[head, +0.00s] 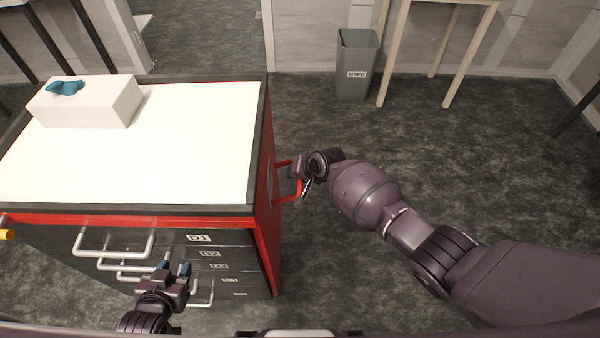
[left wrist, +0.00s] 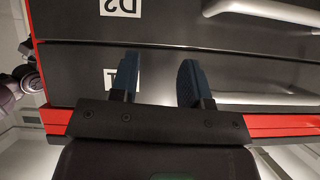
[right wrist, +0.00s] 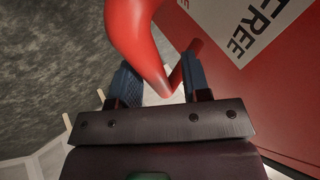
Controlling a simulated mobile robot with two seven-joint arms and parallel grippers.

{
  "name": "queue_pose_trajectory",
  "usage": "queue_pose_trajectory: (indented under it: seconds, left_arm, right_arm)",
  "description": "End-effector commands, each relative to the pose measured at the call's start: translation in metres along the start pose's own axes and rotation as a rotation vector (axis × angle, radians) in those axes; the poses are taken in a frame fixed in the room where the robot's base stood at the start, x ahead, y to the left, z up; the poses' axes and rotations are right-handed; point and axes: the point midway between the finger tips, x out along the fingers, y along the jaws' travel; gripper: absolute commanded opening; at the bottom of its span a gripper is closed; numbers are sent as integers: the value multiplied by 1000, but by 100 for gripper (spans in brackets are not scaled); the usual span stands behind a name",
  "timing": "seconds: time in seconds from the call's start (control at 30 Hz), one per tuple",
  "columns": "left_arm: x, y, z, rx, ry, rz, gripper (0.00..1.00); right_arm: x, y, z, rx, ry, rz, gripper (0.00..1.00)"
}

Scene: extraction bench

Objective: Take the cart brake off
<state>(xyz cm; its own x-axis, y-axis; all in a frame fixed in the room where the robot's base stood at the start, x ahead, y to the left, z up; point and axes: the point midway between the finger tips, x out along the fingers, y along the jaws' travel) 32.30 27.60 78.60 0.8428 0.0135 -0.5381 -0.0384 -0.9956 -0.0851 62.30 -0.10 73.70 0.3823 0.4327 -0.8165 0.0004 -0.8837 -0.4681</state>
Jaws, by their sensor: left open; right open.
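The cart (head: 262,222) stands at the left, with red sides and a dark drawer front. A red bar-like lever (head: 297,188) sticks out from its right side. In the right wrist view the red lever (right wrist: 140,45) passes between the fingers of my right gripper (right wrist: 160,85), which is open around it. Beside it, the red panel carries a white label (right wrist: 250,30) reading FREE. My right gripper (head: 304,180) is at the lever in the head view. My left gripper (head: 174,270) is open and empty before the drawers; its fingers also show in the left wrist view (left wrist: 158,82).
Drawers with pale bar handles (head: 112,252) face me. A white box (head: 88,103) with a teal item (head: 66,88) sits on the white cart top. A grey bin (head: 356,65) marked USED and a wooden-legged table (head: 448,55) stand behind. Floor right of the cart is clear.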

Motion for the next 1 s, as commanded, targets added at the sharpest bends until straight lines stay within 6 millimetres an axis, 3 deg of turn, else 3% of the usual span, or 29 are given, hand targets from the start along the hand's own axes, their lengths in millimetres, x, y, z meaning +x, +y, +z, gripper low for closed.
queue_pose_trajectory:
  seconds: [0.17,0.7,1.0]
  left_arm:
    - [-4,-1,-3,-1,-1,-1,43]
    - [-18,-4,-35,-1,20,-3,43]
    - [-19,-4,-41,0,27,-2,43]
  right_arm:
    - [-9,0,-1,0,2,0,43]
    - [-88,0,-1,-1,2,0,43]
    - [-107,0,0,0,0,0,43]
